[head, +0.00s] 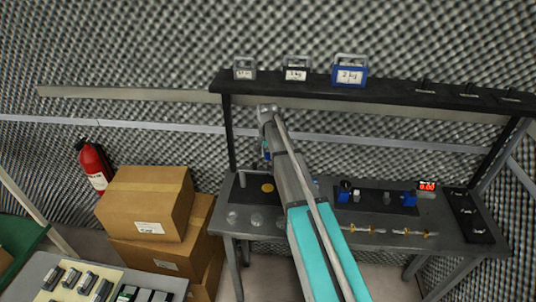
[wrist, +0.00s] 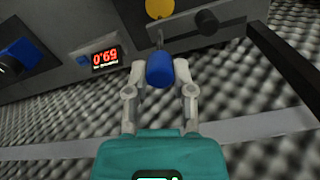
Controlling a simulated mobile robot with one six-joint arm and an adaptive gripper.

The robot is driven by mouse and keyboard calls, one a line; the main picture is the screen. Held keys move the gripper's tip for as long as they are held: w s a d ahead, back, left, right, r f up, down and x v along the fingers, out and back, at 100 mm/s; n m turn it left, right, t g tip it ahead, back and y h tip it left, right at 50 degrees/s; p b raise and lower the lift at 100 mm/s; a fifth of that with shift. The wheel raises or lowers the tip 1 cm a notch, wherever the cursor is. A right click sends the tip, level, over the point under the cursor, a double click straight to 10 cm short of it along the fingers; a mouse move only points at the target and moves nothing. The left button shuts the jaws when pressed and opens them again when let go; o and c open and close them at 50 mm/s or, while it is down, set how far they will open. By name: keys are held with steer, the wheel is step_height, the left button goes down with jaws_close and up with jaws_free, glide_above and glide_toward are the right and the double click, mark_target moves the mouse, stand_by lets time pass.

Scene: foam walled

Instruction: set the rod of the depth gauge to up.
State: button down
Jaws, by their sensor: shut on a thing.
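In the wrist view a blue rounded knob (wrist: 159,74) sits between the fingertips of my gripper (wrist: 160,68), which is shut on it. A thin grey rod (wrist: 160,41) runs from the knob toward a dark grey body with a yellow disc (wrist: 159,8). A red digital readout (wrist: 106,58) is on the panel left of the knob. I cannot tell the rod's travel from this view. In the head view my arm hides most of the gauge, and my gripper is not clearly seen.
A grey workbench (head: 452,249) holds dark plates and small parts. A black shelf (head: 395,91) above carries several weights, including a blue one (head: 350,72). Cardboard boxes (head: 147,200) and a red extinguisher (head: 93,166) stand left. A tray of blocks (head: 60,291) is front left.

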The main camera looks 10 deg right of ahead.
mark_target(268, 169)
steer(key=shift+c, duration=2.3)
jaws_free()
steer(key=shift+s+r, duration=0.15)
steer(key=shift+f, duration=0.25)
step_height(268, 169, down, 6)
steer(key=b, duration=0.6)
steer(key=shift+f+b, duration=0.1)
steer(key=shift+b, duration=0.2)
step_height(268, 169, up, 8)
steer(key=p, duration=0.8)
steer(key=s+f+n+b, duration=0.2)
steer(key=s+f+b, duration=0.3)
steer(key=s, duration=0.4)
steer(key=s+f+n+b, duration=0.2)
steer(key=s+f+b, duration=0.2)
steer(key=s, duration=0.5)
steer(key=s+f+n+b, duration=0.2)
steer(key=s+f+b, duration=0.3)
steer(key=s, duration=0.4)
steer(key=shift+s+f+b, duration=0.3)
